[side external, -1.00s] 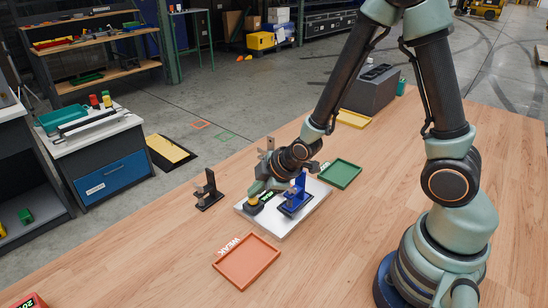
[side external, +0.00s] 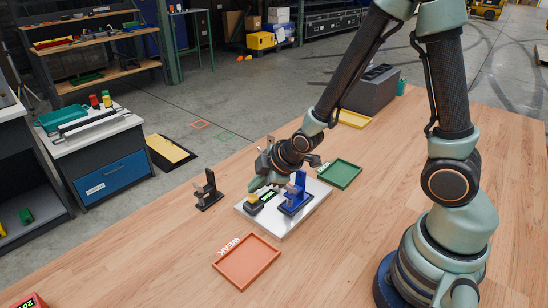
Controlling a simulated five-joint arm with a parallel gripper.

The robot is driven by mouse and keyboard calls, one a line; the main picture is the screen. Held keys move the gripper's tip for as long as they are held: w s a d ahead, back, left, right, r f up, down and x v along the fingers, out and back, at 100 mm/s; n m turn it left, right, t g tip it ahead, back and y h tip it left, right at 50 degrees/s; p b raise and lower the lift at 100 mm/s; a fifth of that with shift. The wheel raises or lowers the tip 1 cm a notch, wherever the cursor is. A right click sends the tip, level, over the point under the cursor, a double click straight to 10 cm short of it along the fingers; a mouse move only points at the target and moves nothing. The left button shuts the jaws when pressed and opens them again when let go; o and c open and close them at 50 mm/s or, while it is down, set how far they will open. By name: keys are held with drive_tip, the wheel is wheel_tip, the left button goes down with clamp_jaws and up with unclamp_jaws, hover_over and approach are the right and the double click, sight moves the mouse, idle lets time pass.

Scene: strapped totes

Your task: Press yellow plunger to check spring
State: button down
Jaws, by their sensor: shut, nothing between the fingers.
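The yellow plunger (side external: 252,198) sits on a small black base (side external: 256,208) at the left part of a pale grey plate (side external: 286,226). My gripper (side external: 257,185) is shut and empty, pointing down just above the plunger. I cannot tell whether its tips touch the plunger top. A small green-lit display (side external: 269,195) lies just behind the plunger, partly covered by my gripper. A blue stand (side external: 302,190) with a grey part stands on the plate to the right.
A red tray (side external: 247,262) marked WEAK lies in front of the plate. A green tray (side external: 340,173) lies behind right, its label partly hidden. A black stand (side external: 209,190) is to the left.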

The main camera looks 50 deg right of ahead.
sight(256, 198)
drive_tip(key=shift+r, duration=0.2)
drive_tip(key=shift+r, duration=2.5)
drive_tip(key=shift+r, duration=0.15)
drive_tip(key=s+d+r+m+g, duration=0.1)
drive_tip(key=s+d+r+m, duration=0.2)
drive_tip(key=s+r+m, duration=0.7)
wheel_tip(256, 198, up, 3)
drive_tip(key=shift+s+d+f+m+g+h, duration=0.15)
drive_tip(key=shift+s+m+g+h, duration=0.2)
drive_tip(key=shift+s, duration=0.5)
drive_tip(key=c, duration=1.5)
unclamp_jaws()
drive_tip(key=shift+c, duration=0.2)
